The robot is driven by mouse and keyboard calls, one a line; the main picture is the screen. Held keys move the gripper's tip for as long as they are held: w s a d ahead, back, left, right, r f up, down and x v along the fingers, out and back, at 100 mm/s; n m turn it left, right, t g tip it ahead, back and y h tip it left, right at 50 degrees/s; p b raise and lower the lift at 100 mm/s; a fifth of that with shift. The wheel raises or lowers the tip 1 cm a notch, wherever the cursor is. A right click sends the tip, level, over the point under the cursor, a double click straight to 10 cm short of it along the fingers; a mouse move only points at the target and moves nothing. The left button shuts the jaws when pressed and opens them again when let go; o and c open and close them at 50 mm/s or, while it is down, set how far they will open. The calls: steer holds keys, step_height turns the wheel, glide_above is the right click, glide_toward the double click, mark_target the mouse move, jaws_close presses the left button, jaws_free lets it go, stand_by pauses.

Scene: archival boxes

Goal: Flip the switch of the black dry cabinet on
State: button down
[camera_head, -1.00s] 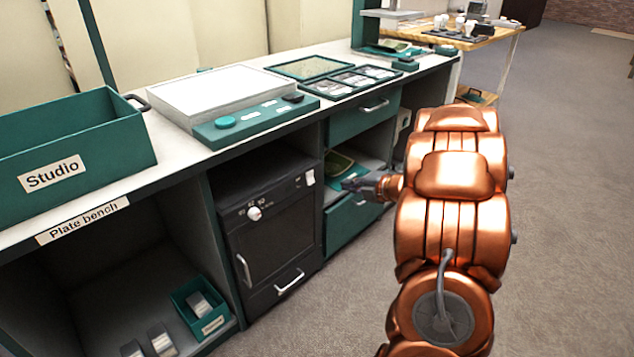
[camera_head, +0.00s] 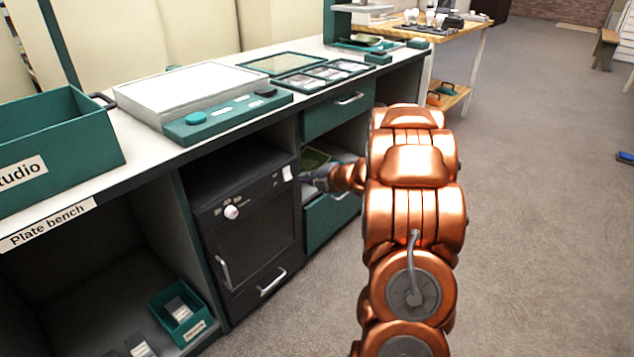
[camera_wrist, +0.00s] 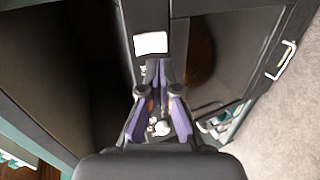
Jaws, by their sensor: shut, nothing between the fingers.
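The black dry cabinet (camera_head: 252,235) stands under the bench, with a round white knob (camera_head: 231,212) and a small white switch (camera_head: 287,173) at the upper right of its front. My gripper (camera_head: 303,178) is just right of the switch, with its tip close to the cabinet's right edge. In the wrist view the shut, empty gripper (camera_wrist: 161,75) points at the cabinet's front strip. The white switch (camera_wrist: 150,43) lies just beyond the fingertips there. I cannot tell whether the fingers touch it. Which way the switch is set is too small to tell.
The bench top (camera_head: 75,197) overhangs the cabinet. Teal drawers (camera_head: 332,215) and an open shelf lie right of it, near my arm. A teal Studio box (camera_head: 60,140) and a white light panel (camera_head: 185,95) stand on top. The floor (camera_head: 540,200) to the right is open.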

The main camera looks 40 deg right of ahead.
mark_target(288, 178)
steer(key=b+x, duration=0.1)
steer(key=x, duration=0.3)
steer(key=shift+f, duration=0.2)
steer(key=shift+b+x, duration=0.3)
steer(key=shift+x, duration=0.45)
steer(key=shift+w+r, duration=0.1)
steer(key=shift+r, duration=0.1)
steer(key=shift+f, duration=0.1)
